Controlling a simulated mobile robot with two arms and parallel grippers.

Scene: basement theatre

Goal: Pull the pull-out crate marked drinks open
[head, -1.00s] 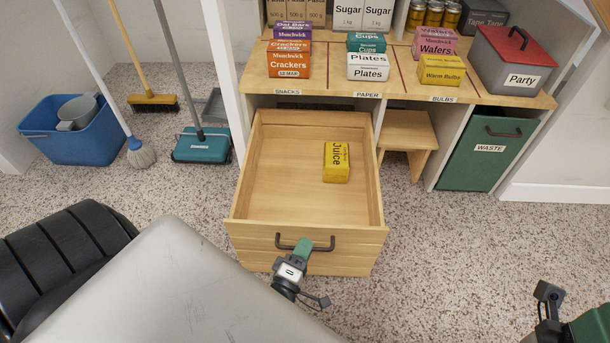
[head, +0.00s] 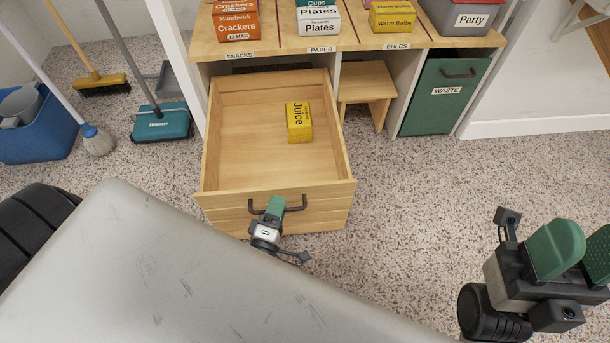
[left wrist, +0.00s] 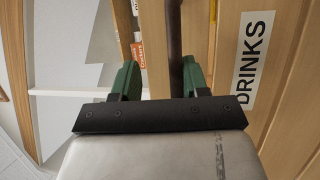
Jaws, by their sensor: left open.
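The drinks crate (head: 275,205) is a light wooden drawer standing far out from the shelf unit in the head view, with a dark bar handle (head: 293,208) on its front. Its DRINKS label (left wrist: 254,55) shows in the left wrist view. A yellow juice box (head: 299,122) lies inside it. My left gripper (head: 273,208) is at the handle. In the left wrist view the handle bar (left wrist: 174,40) passes between its open green fingers (left wrist: 158,80), nearer the right one. My right gripper (head: 582,250) is empty at the right, its fingers apart.
The shelf top (head: 350,35) carries boxes and a grey Party bin (head: 470,18). Speckled floor right of the crate is clear.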

